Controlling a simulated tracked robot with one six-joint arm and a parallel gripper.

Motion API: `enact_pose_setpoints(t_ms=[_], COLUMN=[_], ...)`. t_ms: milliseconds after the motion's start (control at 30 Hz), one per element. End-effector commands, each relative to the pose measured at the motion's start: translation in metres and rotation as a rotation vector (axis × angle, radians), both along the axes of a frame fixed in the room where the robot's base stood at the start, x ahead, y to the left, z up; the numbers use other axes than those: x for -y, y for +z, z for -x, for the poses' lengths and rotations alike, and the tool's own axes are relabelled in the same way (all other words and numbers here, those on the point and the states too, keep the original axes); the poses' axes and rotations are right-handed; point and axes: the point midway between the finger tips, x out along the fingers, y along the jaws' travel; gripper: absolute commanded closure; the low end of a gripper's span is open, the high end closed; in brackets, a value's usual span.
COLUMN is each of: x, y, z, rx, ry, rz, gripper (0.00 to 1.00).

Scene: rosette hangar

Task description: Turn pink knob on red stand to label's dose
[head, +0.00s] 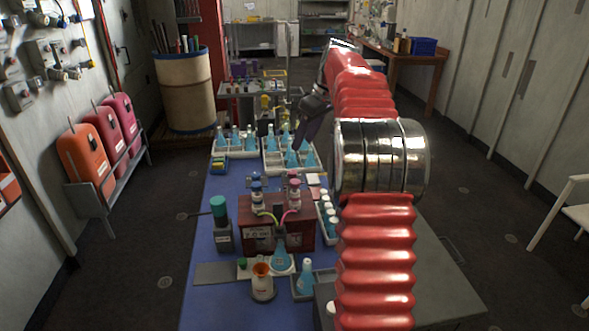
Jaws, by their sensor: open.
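The red stand (279,206) sits on the blue table in the middle of the head view. Two dispensers stand on it, one with a blue top (257,185) and, to its right, one with a pink knob (294,181). A yellow-green tube and a pink tube curve down toward the middle. White labels (258,237) are on the stand's front; their text is too small to read surely. A flask with blue liquid (281,259) stands before the stand.
Flasks fill the white trays (285,171) behind the stand. A dark bottle with a teal cap (221,222) stands left. A row of small vials (328,219) is close on the right. An orange-topped vessel (262,281) and another blue flask (306,277) stand in front.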

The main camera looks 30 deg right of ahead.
Motion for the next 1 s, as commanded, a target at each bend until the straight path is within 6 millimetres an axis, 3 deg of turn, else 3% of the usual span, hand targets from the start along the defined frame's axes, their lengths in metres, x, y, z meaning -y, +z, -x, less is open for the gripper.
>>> enact_pose_setpoints(t_ms=[167, 633, 1000], x=[0.017, 0.017, 0.011], y=[-0.007, -0.012, -0.053], z=[-0.004, -0.006, -0.022], rx=[0.005, 0.004, 0.003], ry=[0.014, 0.017, 0.017], rz=[-0.002, -0.002, -0.004], gripper=[0.57, 0.57, 0.57])
